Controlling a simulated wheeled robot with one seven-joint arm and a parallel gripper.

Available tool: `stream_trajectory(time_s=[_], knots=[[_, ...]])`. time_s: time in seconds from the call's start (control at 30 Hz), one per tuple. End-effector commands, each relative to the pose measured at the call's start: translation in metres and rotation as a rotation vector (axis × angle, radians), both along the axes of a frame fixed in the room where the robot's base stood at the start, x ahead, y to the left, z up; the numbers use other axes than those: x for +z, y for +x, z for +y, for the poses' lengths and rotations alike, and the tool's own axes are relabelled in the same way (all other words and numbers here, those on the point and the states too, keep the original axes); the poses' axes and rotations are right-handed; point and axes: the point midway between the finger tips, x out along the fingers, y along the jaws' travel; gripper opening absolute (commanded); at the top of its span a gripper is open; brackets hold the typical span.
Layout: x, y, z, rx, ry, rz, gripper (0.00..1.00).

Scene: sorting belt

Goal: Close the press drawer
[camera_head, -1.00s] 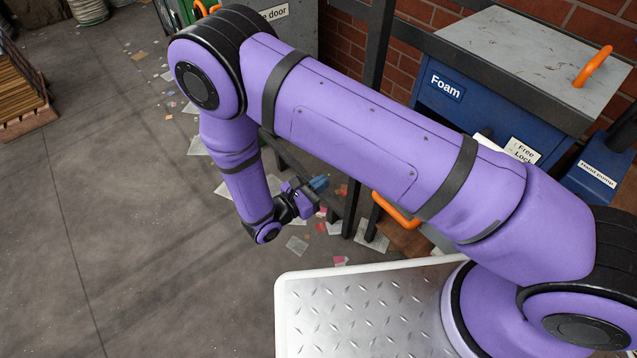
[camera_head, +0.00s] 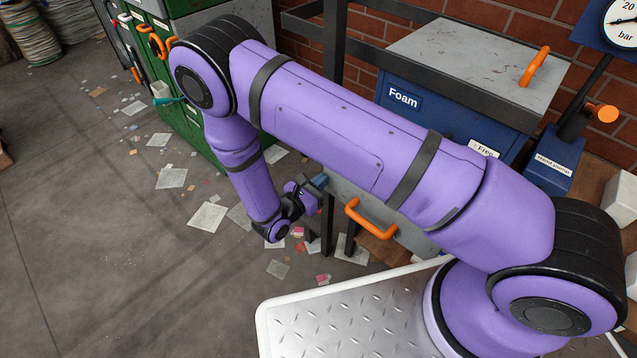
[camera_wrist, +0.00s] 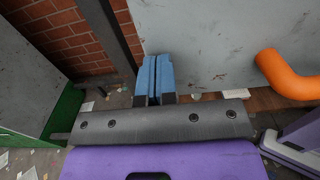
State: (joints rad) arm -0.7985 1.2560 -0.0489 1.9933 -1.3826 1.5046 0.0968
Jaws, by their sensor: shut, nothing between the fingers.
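The grey drawer front (camera_head: 415,240) with an orange handle (camera_head: 370,218) is low under the blue Foam unit (camera_head: 450,110). My arm hides much of the space between them, so I cannot tell how far out the drawer stands. In the wrist view a scuffed grey panel (camera_wrist: 220,50), which looks like the drawer front, fills the upper middle, with the orange handle (camera_wrist: 288,75) at right. My gripper (camera_head: 318,182) is shut and empty, left of the handle at the panel's left end. Its blue fingertips (camera_wrist: 156,68) overlap the panel's left edge; contact cannot be told.
A green cabinet (camera_head: 195,125) with orange handles stands at the back left. A dark frame (camera_head: 334,60) and brick wall are behind. A labelled blue lever unit (camera_head: 553,165) stands right. Papers litter the floor; the floor at left is open.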

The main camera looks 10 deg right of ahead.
Motion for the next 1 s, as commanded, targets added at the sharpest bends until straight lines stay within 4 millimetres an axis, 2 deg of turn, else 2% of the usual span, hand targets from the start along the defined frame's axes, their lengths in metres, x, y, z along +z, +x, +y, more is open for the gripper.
stream_trajectory(time_s=[0.2, 0.37, 0.47, 0.8, 1.0], knots=[[0.0, 0.002, -0.004, -0.001, -0.001, -0.001, 0.0], [0.0, 0.014, -0.022, -0.003, -0.002, 0.0, 0.0], [0.0, 0.026, -0.041, -0.004, -0.003, -0.001, 0.0], [0.0, 0.082, -0.126, -0.004, -0.002, 0.0, 0.0], [0.0, 0.109, -0.165, -0.003, -0.002, -0.001, 0.0]])
